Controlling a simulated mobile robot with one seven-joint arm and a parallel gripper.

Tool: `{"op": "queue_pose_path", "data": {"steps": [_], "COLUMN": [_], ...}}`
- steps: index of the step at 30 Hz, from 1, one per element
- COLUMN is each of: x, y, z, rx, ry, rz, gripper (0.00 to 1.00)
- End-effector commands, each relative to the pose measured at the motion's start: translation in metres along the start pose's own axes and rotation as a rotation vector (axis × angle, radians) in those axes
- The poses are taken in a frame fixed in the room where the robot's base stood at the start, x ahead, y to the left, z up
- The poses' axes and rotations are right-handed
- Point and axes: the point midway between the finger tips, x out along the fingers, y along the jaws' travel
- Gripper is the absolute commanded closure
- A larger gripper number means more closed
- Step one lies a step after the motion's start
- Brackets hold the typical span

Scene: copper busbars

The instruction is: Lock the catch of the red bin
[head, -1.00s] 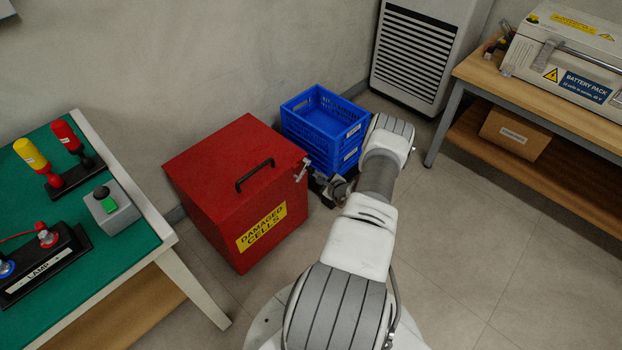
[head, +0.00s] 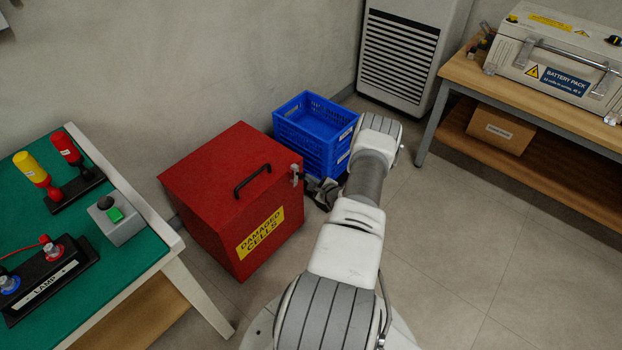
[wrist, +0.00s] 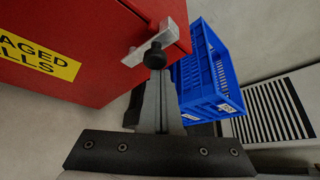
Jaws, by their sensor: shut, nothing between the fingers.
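The red bin (head: 225,195) stands on the floor with its lid down, a black handle on top and a yellow "DAMAGED CELLS" label. Its silver catch (head: 297,174) is at the lid's right edge. In the wrist view the catch (wrist: 136,53) is a pale metal bar across the bin's side, slightly slanted, with a black knob (wrist: 155,57). My gripper (wrist: 157,76) is shut and empty, with its fingertips right at the knob; I cannot tell whether they touch it. In the head view my gripper (head: 318,187) is partly hidden behind my arm.
Blue crates (head: 312,130) are stacked close behind the bin, near my gripper. A green-topped table (head: 125,255) stands at left. A wooden bench (head: 470,75) with a battery pack (head: 560,70) is at right. The floor at lower right is clear.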

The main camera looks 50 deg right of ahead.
Motion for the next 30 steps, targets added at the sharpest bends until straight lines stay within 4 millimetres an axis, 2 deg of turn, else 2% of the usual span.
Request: {"op": "queue_pose_path", "data": {"steps": [24,30], "x": [-0.0018,0.0005], "y": [0.0030,-0.0001], "z": [0.0038,-0.0034], "rx": [-0.001,-0.002], "ry": [-0.001,-0.001], "rz": [0.001,0.000], "gripper": [1.00,1.00]}}
